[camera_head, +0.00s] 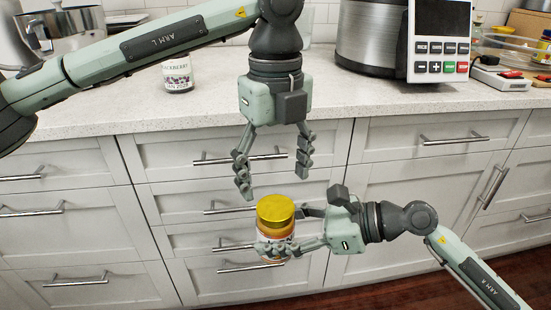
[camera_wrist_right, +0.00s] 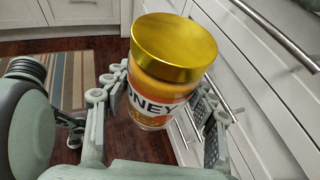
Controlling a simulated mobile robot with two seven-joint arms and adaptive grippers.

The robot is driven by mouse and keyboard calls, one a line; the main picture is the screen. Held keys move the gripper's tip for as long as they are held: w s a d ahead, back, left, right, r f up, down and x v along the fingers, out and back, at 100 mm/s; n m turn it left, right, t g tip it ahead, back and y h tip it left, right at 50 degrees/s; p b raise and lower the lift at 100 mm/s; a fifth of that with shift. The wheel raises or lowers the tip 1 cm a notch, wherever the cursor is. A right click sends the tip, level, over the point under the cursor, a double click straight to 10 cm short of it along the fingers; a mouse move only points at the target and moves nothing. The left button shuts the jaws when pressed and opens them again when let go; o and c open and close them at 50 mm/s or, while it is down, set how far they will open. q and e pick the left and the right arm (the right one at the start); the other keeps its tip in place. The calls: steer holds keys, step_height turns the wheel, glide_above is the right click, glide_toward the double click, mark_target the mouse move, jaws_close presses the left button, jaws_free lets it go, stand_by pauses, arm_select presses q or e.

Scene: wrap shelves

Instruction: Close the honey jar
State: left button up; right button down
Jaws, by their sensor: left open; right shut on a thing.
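The honey jar (camera_head: 273,246) has a white label and amber contents. Its golden lid (camera_head: 275,210) sits on top of it. My right gripper (camera_head: 279,239) is shut around the jar's body and holds it upright in the air in front of the drawers. In the right wrist view the jar (camera_wrist_right: 155,108) is between the fingers, and the lid (camera_wrist_right: 174,47) covers its mouth. I cannot tell whether the lid is screwed tight. My left gripper (camera_head: 271,180) is open and empty, pointing down just above the lid, with its fingers apart and not touching it.
The counter (camera_head: 220,115) runs behind the arms, with a blackberry jar (camera_head: 177,76) at its left part and a large cooker (camera_head: 372,38) at the right. White drawers with metal handles (camera_head: 240,158) stand close behind the jar. A striped rug (camera_wrist_right: 60,78) lies on the floor.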

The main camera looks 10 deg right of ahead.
mark_target(275, 207)
arm_select(q)
steer(key=shift+f, duration=2.55)
steer(key=shift+c, duration=0.5)
